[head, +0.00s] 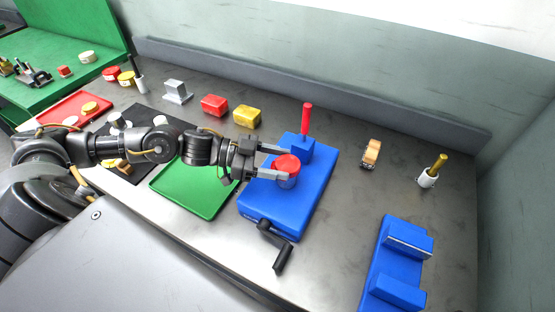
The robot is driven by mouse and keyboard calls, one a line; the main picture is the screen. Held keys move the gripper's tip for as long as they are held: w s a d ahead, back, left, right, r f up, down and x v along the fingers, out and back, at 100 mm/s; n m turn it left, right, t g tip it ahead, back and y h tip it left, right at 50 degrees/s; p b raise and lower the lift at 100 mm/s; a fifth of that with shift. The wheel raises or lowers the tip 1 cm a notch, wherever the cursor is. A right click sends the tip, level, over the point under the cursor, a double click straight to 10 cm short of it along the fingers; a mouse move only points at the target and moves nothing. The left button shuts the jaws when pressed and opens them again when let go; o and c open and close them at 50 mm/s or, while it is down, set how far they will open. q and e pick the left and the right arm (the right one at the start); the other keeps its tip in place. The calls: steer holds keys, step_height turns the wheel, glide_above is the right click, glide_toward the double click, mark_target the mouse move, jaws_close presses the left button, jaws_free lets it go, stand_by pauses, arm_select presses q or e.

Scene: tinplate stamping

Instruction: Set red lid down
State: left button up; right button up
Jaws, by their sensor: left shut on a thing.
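A red lid (288,163) is held at the tips of my left gripper (285,165). The lid is over the blue press block (280,208), which has a red upright handle (306,118) at its back and a black crank (275,245) at its front. The lid appears to sit on a round greyish piece; I cannot tell whether it touches the blue block. My left arm reaches in from the left. My right gripper is not in view.
A green tray (190,195) lies left of the blue block. Red (214,105) and yellow (246,116) blocks stand behind it.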

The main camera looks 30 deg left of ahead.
arm_select(q)
steer(key=shift+f, duration=0.55)
steer(key=o, duration=1)
steer(key=shift+c, duration=0.2)
steer(key=shift+r, duration=0.2)
steer(key=b+v, duration=0.2)
steer(key=v, duration=1)
steer(key=shift+r, duration=0.45)
